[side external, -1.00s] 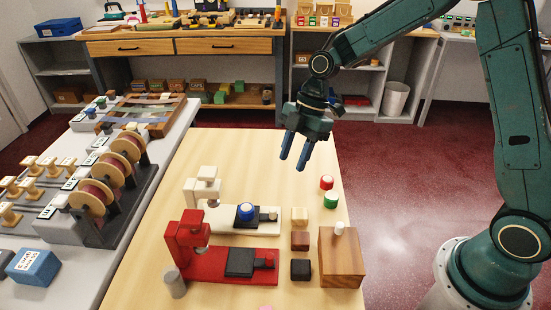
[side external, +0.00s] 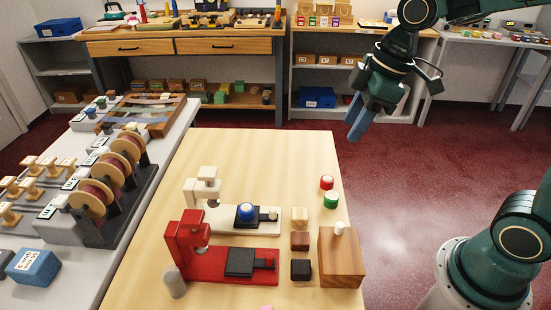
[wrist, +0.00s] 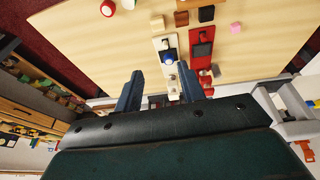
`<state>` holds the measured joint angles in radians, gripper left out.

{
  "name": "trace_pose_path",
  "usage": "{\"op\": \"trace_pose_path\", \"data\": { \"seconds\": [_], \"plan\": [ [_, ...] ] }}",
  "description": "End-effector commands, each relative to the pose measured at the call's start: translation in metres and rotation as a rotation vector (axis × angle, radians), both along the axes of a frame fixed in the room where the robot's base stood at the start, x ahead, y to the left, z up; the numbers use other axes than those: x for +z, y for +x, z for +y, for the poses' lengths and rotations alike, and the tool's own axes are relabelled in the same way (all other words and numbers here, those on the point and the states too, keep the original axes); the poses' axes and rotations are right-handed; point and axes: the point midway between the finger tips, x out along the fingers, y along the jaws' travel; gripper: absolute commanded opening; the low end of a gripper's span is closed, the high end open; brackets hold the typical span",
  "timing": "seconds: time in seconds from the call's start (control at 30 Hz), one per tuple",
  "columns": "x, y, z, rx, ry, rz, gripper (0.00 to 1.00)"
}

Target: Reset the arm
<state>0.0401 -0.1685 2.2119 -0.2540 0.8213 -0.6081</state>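My gripper (side external: 357,117) is raised in the air beyond the far right edge of the wooden table (side external: 235,160) in the side external view. In the wrist view its two blue fingers (wrist: 160,90) stand apart with nothing held between them. A red press (side external: 225,259) and a cream press (side external: 215,217) stand on the table. A blue round piece (side external: 246,210) sits at the cream press; it also shows in the wrist view (wrist: 170,56).
A wooden block with a white knob (side external: 341,262), a red round piece (side external: 326,182), a green one (side external: 331,201) and several small cubes stand on the table's right side. A grey bench (side external: 60,250) with spools is at left. The table's far part is clear.

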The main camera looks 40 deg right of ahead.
Motion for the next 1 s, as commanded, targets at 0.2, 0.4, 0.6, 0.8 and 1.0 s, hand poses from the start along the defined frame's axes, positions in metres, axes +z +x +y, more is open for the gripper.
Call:
{"op": "trace_pose_path", "data": {
  "seconds": [0.2,0.4,0.6,0.8,1.0],
  "plan": [
    [0.017,-0.039,-0.009,-0.210,0.014,-0.041,0.40],
    [0.025,-0.073,-0.019,-0.406,0.044,-0.080,0.40],
    [0.027,-0.106,-0.029,-0.596,0.089,-0.120,0.40],
    [0.025,-0.126,-0.035,-0.721,0.125,-0.146,0.40],
    [0.024,-0.131,-0.037,-0.761,0.137,-0.152,0.40]
  ]
}}
